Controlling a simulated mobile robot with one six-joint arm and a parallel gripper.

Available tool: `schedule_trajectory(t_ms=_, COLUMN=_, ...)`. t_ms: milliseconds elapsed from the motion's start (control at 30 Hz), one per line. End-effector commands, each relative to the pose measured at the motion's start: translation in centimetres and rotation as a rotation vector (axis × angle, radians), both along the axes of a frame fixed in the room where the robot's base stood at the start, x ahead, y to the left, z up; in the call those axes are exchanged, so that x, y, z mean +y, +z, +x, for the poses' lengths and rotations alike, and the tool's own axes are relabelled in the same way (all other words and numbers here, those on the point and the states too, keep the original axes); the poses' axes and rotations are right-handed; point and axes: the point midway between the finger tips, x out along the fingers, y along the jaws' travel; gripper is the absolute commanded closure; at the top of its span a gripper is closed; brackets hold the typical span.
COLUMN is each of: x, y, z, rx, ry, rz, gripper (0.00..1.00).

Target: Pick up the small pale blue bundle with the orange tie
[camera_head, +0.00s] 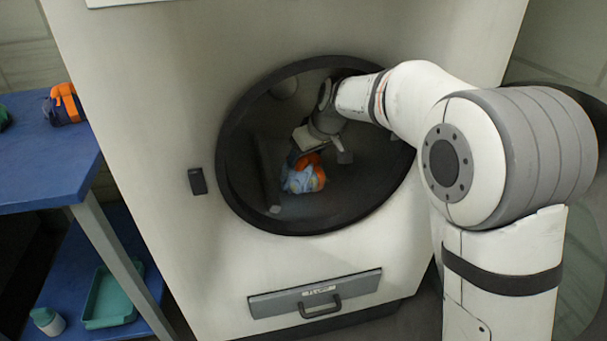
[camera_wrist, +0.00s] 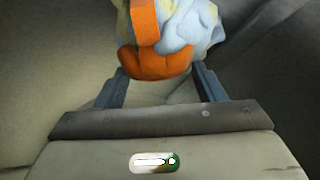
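The small pale blue bundle (camera_head: 299,181) with its orange tie (camera_head: 308,162) lies inside the round drum opening of the white machine. In the wrist view the bundle (camera_wrist: 188,22) is at the top centre, with the orange tie (camera_wrist: 147,24) facing me. My gripper (camera_head: 318,158) is inside the drum, just above the bundle. In the wrist view my gripper (camera_wrist: 160,78) is open, with one dark finger on each side of the bundle's lower orange part. I cannot tell whether the fingers touch it.
The dark rim (camera_head: 228,185) of the drum opening surrounds my forearm and gripper. A blue shelf unit (camera_head: 40,160) stands at the left, with an orange and dark blue bundle (camera_head: 66,104) on top and a teal tray (camera_head: 110,300) below. A handled drawer (camera_head: 318,295) is under the opening.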

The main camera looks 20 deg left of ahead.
Motion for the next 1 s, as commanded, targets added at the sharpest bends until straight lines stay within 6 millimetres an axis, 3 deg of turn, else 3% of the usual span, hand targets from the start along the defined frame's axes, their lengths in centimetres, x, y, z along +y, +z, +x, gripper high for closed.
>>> schedule_trajectory(t_ms=467, x=0.0, y=-0.3, z=-0.1, rx=0.004, ry=0.003, rz=-0.004, gripper=0.84)
schedule_trajectory(t_ms=1000, x=0.0, y=0.7, z=-0.2, rx=0.007, ry=0.004, rz=-0.006, gripper=0.85)
